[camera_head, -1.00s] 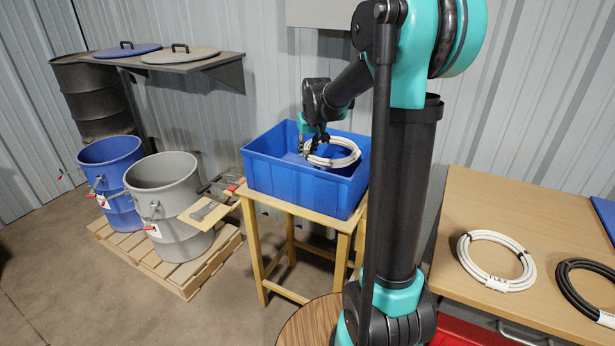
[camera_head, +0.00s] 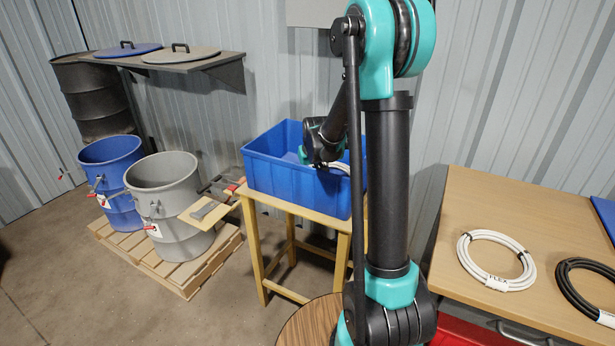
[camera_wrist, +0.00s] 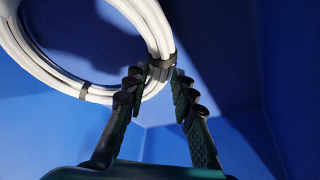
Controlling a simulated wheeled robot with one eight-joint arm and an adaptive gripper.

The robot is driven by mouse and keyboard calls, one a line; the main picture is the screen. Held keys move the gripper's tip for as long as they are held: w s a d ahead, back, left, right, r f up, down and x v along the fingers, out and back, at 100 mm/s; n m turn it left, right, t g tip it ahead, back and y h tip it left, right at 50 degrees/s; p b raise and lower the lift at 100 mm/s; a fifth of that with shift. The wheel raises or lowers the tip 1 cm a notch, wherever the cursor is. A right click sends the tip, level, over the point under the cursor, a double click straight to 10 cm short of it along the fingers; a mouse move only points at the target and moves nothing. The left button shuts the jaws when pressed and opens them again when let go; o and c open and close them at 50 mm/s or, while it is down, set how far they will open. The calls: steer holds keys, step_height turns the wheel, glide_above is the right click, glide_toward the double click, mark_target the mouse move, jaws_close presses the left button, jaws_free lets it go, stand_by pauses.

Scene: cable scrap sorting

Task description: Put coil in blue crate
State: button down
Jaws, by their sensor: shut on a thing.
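The blue crate (camera_head: 290,184) stands on a small wooden stand. My gripper (camera_wrist: 162,86) is inside it, with its fingers shut on a white cable coil (camera_wrist: 100,92). In the wrist view the coil hangs at the upper left, with dark ties around its strands. Blue crate surfaces fill the background there. In the head view only a bit of this coil (camera_head: 342,167) shows above the crate's rim, and my fingertips are hidden behind the crate wall and wrist. Whether the coil touches the crate floor I cannot tell.
Another white coil (camera_head: 497,260) and a black coil (camera_head: 590,287) lie on the wooden table (camera_head: 470,195) at right. A blue drum (camera_head: 112,165) and a grey drum (camera_head: 165,190) stand on a pallet at left. A shelf with two lids (camera_head: 180,56) hangs above.

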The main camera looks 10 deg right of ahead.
steer(key=c, duration=1.3)
jaws_free()
steer(key=shift+o, duration=0.2)
steer(key=v, duration=1.2)
steer(key=shift+d, duration=0.15)
